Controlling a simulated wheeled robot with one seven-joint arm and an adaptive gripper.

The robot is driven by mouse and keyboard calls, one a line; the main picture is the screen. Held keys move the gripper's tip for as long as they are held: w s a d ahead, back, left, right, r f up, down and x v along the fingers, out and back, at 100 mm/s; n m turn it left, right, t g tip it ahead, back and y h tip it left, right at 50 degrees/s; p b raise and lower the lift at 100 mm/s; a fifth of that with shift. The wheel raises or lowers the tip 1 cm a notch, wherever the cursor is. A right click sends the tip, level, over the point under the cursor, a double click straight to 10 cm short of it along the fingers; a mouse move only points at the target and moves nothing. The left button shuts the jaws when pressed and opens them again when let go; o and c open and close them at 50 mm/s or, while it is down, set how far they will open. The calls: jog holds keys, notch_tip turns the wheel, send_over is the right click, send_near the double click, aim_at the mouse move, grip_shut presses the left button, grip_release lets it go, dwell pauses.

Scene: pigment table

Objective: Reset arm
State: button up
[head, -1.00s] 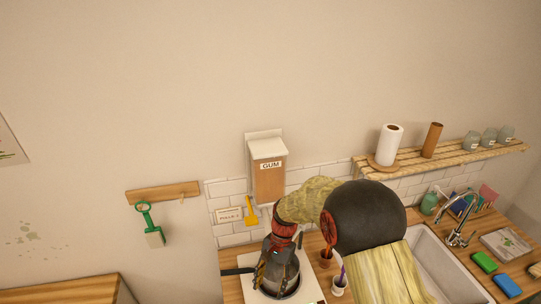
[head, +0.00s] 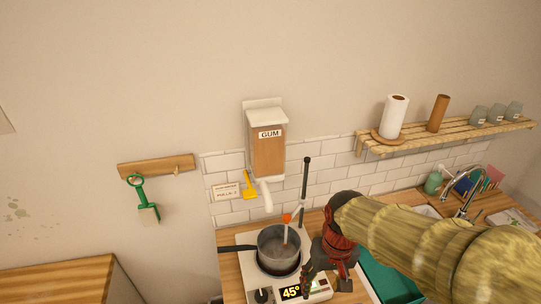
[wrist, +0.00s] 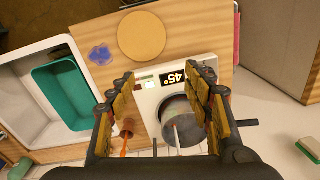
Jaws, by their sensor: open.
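My gripper (head: 327,278) is at the front right of the pot in the head view, above the counter. In the wrist view my gripper (wrist: 164,88) is open, its two fingers apart with nothing between them, above the hot plate and pot. The dark pot (head: 279,251) stands on the white hot plate (head: 263,297), whose display reads 45°. A thin rod with a red-orange top (head: 286,218) stands in the pot. The pot also shows in the wrist view (wrist: 185,122). My arm hides part of the counter on the right.
A GUM dispenser (head: 267,150) with a yellow lever (head: 249,184) hangs on the wall behind the pot. A dark upright post (head: 306,190) rises behind the hot plate. A teal tub (wrist: 66,92) sits in the sink, near a round wooden board (wrist: 141,36). A shelf (head: 450,132) is at right.

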jog(key=s+d+t+b, duration=0.5)
jog(key=s+d+b, duration=0.1)
jog(key=b, duration=0.4)
jog(key=shift+s+d+r+m+h, duration=0.15)
jog(key=shift+s+r+m+h, duration=0.2)
jog(key=shift+s, duration=0.4)
